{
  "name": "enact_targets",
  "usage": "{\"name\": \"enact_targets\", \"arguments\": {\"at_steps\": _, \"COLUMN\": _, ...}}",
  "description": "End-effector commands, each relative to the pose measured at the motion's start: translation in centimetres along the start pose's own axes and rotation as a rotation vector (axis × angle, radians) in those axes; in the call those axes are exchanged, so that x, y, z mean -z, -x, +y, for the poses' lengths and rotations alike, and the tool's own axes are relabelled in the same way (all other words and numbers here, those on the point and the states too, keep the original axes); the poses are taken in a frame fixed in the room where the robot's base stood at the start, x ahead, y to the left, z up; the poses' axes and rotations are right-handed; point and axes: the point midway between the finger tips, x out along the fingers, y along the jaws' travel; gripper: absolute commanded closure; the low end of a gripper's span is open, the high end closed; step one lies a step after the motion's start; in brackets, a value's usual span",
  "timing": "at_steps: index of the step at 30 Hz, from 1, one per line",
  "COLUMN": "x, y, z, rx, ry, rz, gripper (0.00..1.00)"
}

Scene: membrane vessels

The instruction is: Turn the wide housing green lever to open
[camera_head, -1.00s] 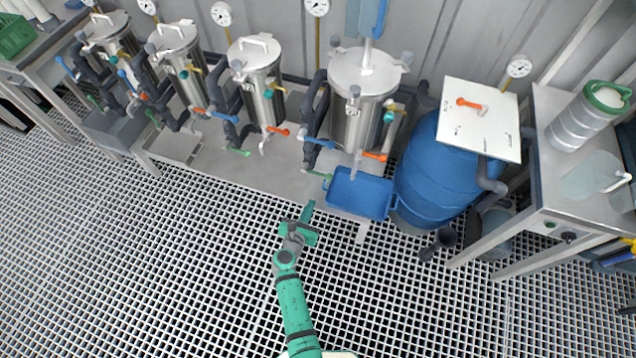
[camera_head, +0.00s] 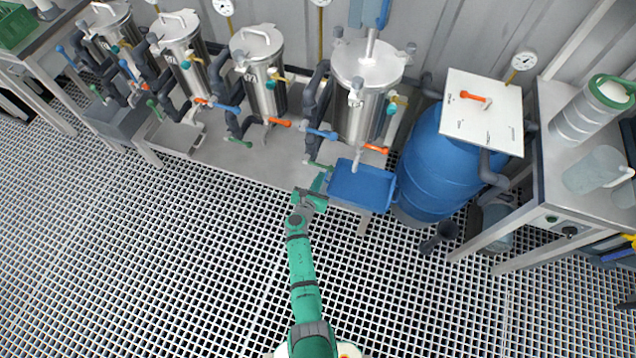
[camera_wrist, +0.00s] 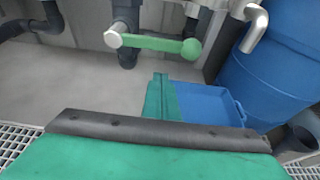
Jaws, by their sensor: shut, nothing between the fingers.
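The wide housing (camera_head: 366,68) is the large steel vessel right of the other housings. Its green lever (camera_head: 320,166) sits low at its front left, just left of the blue tray (camera_head: 362,205). In the wrist view the green lever (camera_wrist: 160,44) lies sideways, its pale pivot at the left and its round knob at the right. My gripper (camera_head: 320,181) is just in front of the lever, near the bench edge. In the wrist view my gripper's shut green fingers (camera_wrist: 162,97) point up the picture, below the knob and apart from it.
A blue barrel (camera_head: 440,165) stands right of the tray. The wide housing also has a blue lever (camera_head: 322,134) and an orange lever (camera_head: 376,149) above. Narrower housings (camera_head: 259,72) stand along the bench to the left. The grating floor in front is clear.

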Motion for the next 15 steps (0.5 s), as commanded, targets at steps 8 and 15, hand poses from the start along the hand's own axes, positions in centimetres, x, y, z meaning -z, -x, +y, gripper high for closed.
{"name": "enact_targets", "arguments": {"at_steps": 8, "x": -2.0, "y": 0.8, "z": 0.0, "rx": 0.000, "ry": -0.001, "rz": -0.001, "gripper": 1.00}}
{"name": "enact_targets", "arguments": {"at_steps": 15, "x": -3.1, "y": 1.3, "z": 0.0, "rx": -0.001, "ry": 0.001, "rz": 0.000, "gripper": 1.00}}
